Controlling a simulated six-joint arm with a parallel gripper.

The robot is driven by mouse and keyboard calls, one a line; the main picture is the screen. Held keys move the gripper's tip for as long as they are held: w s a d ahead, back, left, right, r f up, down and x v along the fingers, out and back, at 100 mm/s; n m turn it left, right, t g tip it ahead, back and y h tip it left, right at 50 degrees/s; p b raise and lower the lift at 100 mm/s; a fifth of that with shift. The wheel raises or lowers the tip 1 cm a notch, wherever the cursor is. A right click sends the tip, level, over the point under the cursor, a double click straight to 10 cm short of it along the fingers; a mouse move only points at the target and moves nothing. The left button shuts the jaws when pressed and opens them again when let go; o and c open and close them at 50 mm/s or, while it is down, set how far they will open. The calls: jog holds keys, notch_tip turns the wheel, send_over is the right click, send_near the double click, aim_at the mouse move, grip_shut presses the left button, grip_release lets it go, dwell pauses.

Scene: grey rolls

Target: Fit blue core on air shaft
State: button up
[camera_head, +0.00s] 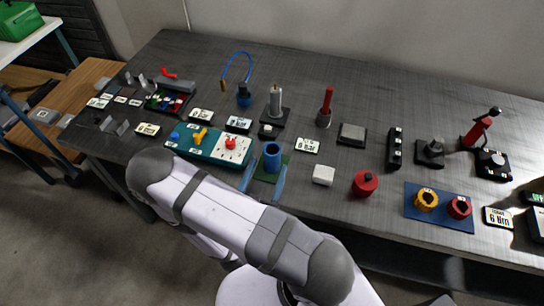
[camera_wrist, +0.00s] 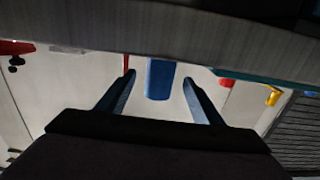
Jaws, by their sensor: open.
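The blue core (camera_head: 272,158) stands upright on a small green pad at the front edge of the table. It also shows in the wrist view (camera_wrist: 160,80), between my two blue fingers. My gripper (camera_head: 267,170) is open, one finger to each side of the core. The wrist view shows a gap on both sides, so neither finger touches it. A pale grey upright cylinder (camera_head: 276,100) on a black base stands behind the core and looks like the air shaft. Its lower part is partly hidden by a small box in front.
A teal panel (camera_head: 208,145) with yellow and red knobs lies just left of the core. A white block (camera_head: 323,174) and a red roll (camera_head: 365,184) are to the right. A blue tray (camera_head: 439,216) holds a yellow and a red ring. A looped blue hose (camera_head: 237,62) rises behind.

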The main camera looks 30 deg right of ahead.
aim_at(269, 163)
jog(key=shift+d, duration=0.1)
jog(key=shift+w+d+r+p, duration=0.25)
jog(key=shift+w+d+p, duration=0.2)
jog(key=shift+p+x, duration=0.7)
jog(key=shift+x, duration=1.2)
jog(key=shift+c, duration=0.4)
jog(key=c, duration=1.1)
jog(key=shift+r, duration=0.1)
